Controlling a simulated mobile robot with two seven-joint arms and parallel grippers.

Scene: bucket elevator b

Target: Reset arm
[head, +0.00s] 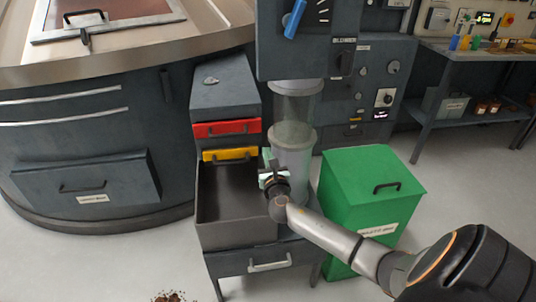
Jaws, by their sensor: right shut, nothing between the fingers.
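My right arm comes in from the lower right. My right gripper (268,168) is at its far end, beside the glass cylinder (293,140) and at the right edge of the open grey drawer or bin (235,235). It is shut and looks empty; its fingertips are small and partly hidden. I cannot tell whether it touches the bin or the cylinder. My left gripper is not in view.
A cabinet with red (227,128) and yellow (230,154) drawers stands behind the open bin. A large round machine (80,150) fills the left. Dark granules (172,297) lie on the floor.

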